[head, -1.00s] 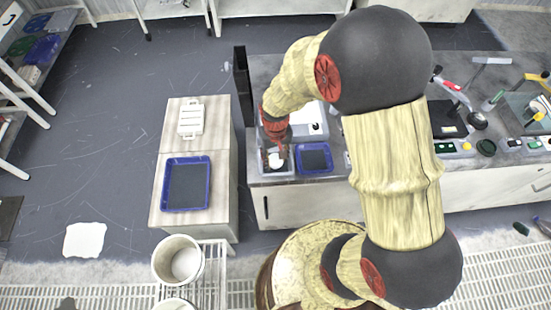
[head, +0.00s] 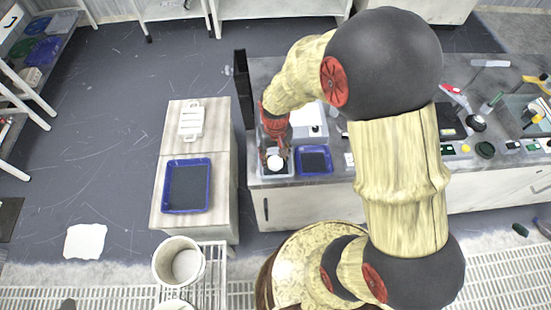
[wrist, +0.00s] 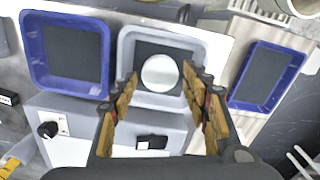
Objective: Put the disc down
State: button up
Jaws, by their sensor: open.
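A round white disc (wrist: 160,73) lies in a grey tray (wrist: 212,46) with a dark mat, and it also shows in the head view (head: 276,162). My gripper (wrist: 161,79) is open, its fingertips on either side of the disc in the wrist view. Narrow gaps appear between the fingertips and the disc. In the head view my gripper (head: 277,150) is over the grey tray (head: 289,170) on the bench. How high the fingertips are above the mat cannot be told.
A blue tray (head: 329,161) stands right beside the grey tray on the bench. Another blue tray (head: 208,186) and a white rack (head: 191,120) lie on the wooden cabinet to the left. A grey-white machine (wrist: 60,128) stands close to the grey tray.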

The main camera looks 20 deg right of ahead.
notch_tip(320, 180, up, 10)
jog(key=p, duration=0.3)
notch_tip(320, 180, up, 12)
jog(key=t, duration=0.2)
send_over(276, 162)
jog(key=s, duration=0.3)
jog(key=s+r+t, duration=0.3)
jog(key=s+r, duration=0.7)
jog(key=r, duration=0.1)
jog(key=shift+s+r+n+t, duration=0.25)
jog(key=shift+s+n+t, duration=0.05)
jog(key=shift+s+n, duration=0.1)
